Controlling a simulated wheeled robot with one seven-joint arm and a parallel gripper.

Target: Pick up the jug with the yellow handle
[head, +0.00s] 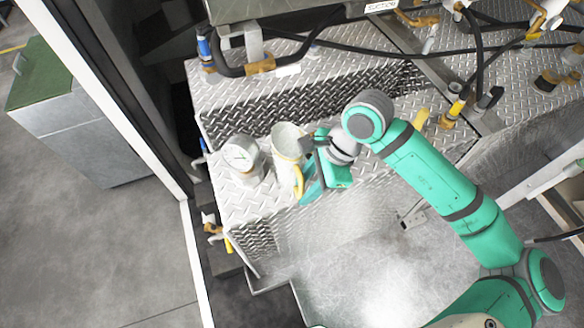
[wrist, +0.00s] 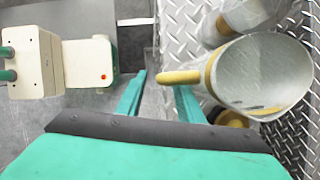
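The jug (head: 287,142), pale and open-topped with a yellow handle (head: 299,181), stands on the diamond-plate ledge. In the wrist view the jug (wrist: 262,72) is at the right, and its yellow handle (wrist: 181,77) points left toward the space between my fingertips. My gripper (head: 313,178) is just right of the jug in the head view. In the wrist view my gripper (wrist: 160,84) has its fingers apart, with the handle's end near the gap. I cannot tell whether a finger touches the handle. Part of the jug's right side is hidden by my gripper in the head view.
A second pale container (head: 241,156) with a round top stands close to the jug's left. The diamond-plate ledge (head: 232,205) drops off in front. Hoses and brass valves (head: 258,66) run behind. A yellow piece (head: 420,118) is at the right.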

